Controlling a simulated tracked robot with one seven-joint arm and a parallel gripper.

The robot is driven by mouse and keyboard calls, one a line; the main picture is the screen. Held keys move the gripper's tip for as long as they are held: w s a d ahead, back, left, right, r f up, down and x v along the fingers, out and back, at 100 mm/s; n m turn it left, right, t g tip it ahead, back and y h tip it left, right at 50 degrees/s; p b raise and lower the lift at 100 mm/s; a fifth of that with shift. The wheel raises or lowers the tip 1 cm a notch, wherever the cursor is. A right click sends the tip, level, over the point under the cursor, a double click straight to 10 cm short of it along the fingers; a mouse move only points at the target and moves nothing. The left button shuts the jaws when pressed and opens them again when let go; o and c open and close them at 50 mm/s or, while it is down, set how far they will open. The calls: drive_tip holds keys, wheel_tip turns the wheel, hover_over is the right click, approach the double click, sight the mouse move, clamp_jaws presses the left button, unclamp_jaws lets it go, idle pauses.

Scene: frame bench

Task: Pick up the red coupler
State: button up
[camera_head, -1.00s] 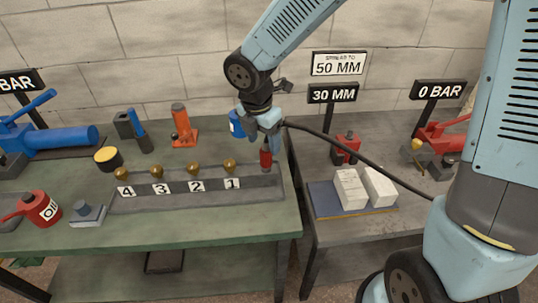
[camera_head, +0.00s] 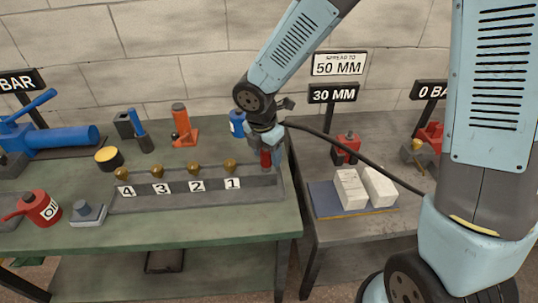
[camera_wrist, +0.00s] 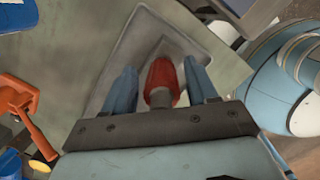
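The red coupler (camera_head: 266,159) stands at the right end of the grey tray (camera_head: 200,204) on the green bench. It also shows in the wrist view (camera_wrist: 163,78), red with a grey part nearest my palm. My gripper (camera_head: 266,146) is low over it, pointing down. In the wrist view my gripper (camera_wrist: 160,72) has its two blue fingers apart, one on each side of the coupler, with a narrow gap on both sides. The coupler's lower end is partly hidden.
Several brass fittings (camera_head: 230,166) stand behind number labels in the tray. A blue canister (camera_head: 237,123) and an orange jack (camera_head: 183,128) stand behind it. A black hose (camera_head: 360,160) runs across the right. White blocks (camera_head: 352,188) lie on the grey bench.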

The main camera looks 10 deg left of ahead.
drive_tip(key=c, duration=1)
drive_tip(key=shift+r, duration=0.1)
